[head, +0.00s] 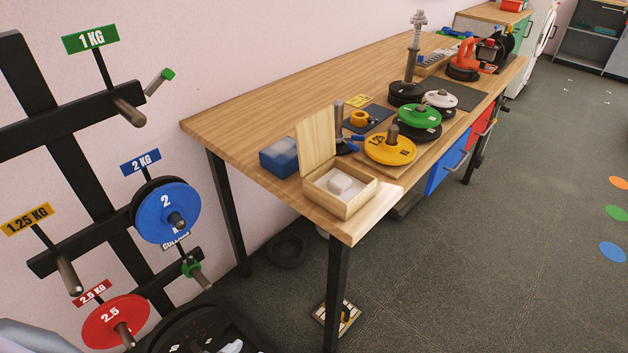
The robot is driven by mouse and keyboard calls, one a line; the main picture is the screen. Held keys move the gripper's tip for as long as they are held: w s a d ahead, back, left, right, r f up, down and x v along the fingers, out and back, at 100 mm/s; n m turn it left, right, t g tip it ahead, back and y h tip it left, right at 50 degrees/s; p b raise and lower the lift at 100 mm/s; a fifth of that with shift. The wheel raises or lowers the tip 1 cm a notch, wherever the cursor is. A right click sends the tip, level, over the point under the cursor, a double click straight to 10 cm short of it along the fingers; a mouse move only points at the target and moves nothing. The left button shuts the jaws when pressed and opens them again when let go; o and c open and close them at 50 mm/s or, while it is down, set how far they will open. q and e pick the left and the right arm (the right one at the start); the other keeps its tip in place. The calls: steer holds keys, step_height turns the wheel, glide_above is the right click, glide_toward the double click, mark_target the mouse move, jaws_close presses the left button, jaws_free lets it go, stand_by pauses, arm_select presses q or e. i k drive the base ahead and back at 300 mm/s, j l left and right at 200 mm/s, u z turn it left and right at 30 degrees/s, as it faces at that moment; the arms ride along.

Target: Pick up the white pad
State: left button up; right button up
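The white pad (341,184) is a small pale block inside the open wooden box (352,203), near the front corner of the workbench. The box's hinged lid stands upright at its back left. Neither gripper shows in the head view. A pale grey rounded shape at the bottom left corner may be part of my arm.
A blue box (279,158) stands left of the wooden box. Yellow (390,150) and green (420,117) weight plates lie on the bench (270,112) to the right. A weight rack with pegs and a blue plate (153,214) stands at left. Floor at right is mostly clear.

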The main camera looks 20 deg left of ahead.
mark_target(340, 183)
steer(key=l+u, duration=0.15)
steer(key=u, duration=1.05)
steer(key=l+u, duration=0.65)
steer(key=u, duration=0.25)
steer(key=k+l+u, duration=0.2)
steer(key=l, duration=0.15)
steer(key=k+l+u, duration=0.2)
steer(key=l, duration=0.6)
steer(key=i, duration=0.15)
